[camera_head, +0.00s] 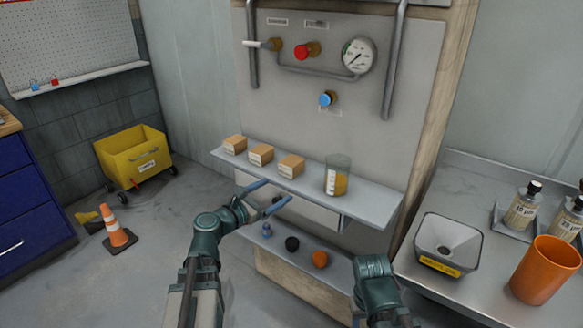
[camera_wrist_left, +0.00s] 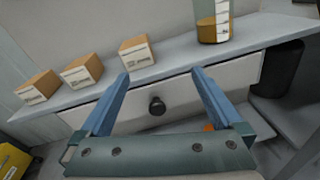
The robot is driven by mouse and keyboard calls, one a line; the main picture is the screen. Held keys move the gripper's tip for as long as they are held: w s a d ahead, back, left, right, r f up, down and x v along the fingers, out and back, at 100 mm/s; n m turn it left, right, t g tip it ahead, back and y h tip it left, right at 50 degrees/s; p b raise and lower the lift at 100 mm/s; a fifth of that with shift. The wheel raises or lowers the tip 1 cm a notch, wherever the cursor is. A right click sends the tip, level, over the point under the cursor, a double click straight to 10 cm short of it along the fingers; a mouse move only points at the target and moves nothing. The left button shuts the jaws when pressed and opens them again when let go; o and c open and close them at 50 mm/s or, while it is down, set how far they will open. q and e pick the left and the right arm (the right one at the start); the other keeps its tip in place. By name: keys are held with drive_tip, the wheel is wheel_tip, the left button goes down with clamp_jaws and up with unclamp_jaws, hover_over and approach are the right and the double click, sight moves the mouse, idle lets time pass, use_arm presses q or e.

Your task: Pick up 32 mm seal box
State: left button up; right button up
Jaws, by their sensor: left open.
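Three small tan cardboard boxes with white labels stand in a row on the grey shelf (camera_head: 375,200): the left box (camera_head: 235,144), the middle box (camera_head: 261,154) and the right box (camera_head: 291,166). The label print is too small to read, so I cannot tell which is the 32 mm seal box. In the left wrist view, the left box (camera_wrist_left: 38,87), middle box (camera_wrist_left: 82,71) and right box (camera_wrist_left: 136,53) show beyond the fingers. My left gripper (camera_head: 277,192) is open and empty, in front of the shelf. It points toward the right box, apart from it. My right gripper is out of sight.
A clear beaker of amber liquid (camera_head: 337,176) stands right of the boxes. A metal funnel tray (camera_head: 448,243) and an orange cup (camera_head: 545,270) stand on the right counter. Wall pipes and valves rise above the shelf.

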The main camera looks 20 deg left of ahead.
sight(285, 166)
use_arm(q)
drive_tip(key=w+n, duration=0.1)
drive_tip(key=w, duration=0.1)
drive_tip(key=w+r+n+t, duration=0.1)
drive_tip(key=w, duration=0.2)
drive_tip(key=w+r+n, duration=0.1)
drive_tip(key=w, duration=0.2)
drive_tip(key=shift+w+d+y, duration=0.1)
drive_tip(key=shift+w+y, duration=0.1)
drive_tip(key=shift+y, duration=0.2)
drive_tip(key=shift+w, duration=0.1)
drive_tip(key=x, duration=0.4)
drive_tip(key=shift+w+a, duration=0.25)
drive_tip(key=shift+a, duration=0.05)
drive_tip(key=shift+w+d, duration=0.2)
drive_tip(key=shift+w, duration=0.2)
drive_tip(key=shift+s, duration=0.1)
drive_tip(key=shift+c, duration=0.2)
drive_tip(key=c, duration=1.3)
drive_tip(key=shift+r, duration=0.1)
